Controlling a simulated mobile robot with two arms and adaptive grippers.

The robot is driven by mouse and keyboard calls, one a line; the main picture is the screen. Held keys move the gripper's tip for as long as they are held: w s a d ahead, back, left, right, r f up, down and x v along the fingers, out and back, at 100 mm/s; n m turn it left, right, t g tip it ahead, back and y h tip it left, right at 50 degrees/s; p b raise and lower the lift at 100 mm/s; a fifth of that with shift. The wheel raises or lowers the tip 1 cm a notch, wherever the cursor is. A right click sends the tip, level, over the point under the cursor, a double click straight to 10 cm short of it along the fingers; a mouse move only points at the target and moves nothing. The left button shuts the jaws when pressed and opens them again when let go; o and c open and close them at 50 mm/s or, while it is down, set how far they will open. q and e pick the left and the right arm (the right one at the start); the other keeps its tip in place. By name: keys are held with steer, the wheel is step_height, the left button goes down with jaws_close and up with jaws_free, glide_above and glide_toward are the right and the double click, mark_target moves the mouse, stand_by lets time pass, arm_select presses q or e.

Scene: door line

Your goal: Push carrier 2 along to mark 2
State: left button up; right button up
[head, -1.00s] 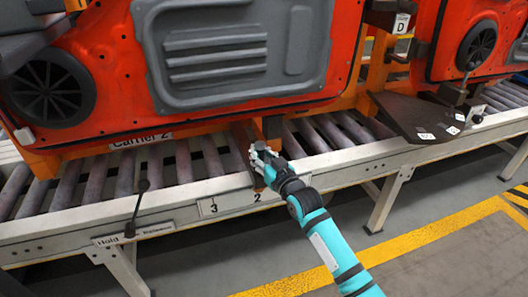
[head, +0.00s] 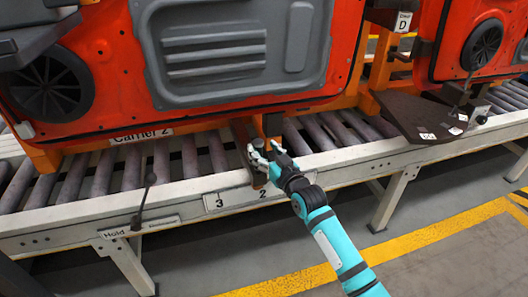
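Carrier 2 is an orange frame with its name label (head: 141,136), holding a red door with a grey panel (head: 215,50), on the roller line. A brown bar (head: 243,141) at its lower right edge runs out over the front rail. The bar's end is close above the plate with mark 2 (head: 263,194); exact alignment is hard to tell. Mark 3 (head: 219,203) is left of it. My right gripper (head: 259,152) is at the bar beside an orange post (head: 271,126), its fingers spread. Contact cannot be told for sure. My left gripper is out of view.
A lever (head: 145,200) with a Hold label stands on the front rail at left. Another carrier with a red door and a dark plate (head: 427,130) is to the right. Bare rollers (head: 340,128) lie between. Yellow floor line (head: 440,231) in front.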

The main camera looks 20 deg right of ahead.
steer(key=v, duration=1.2)
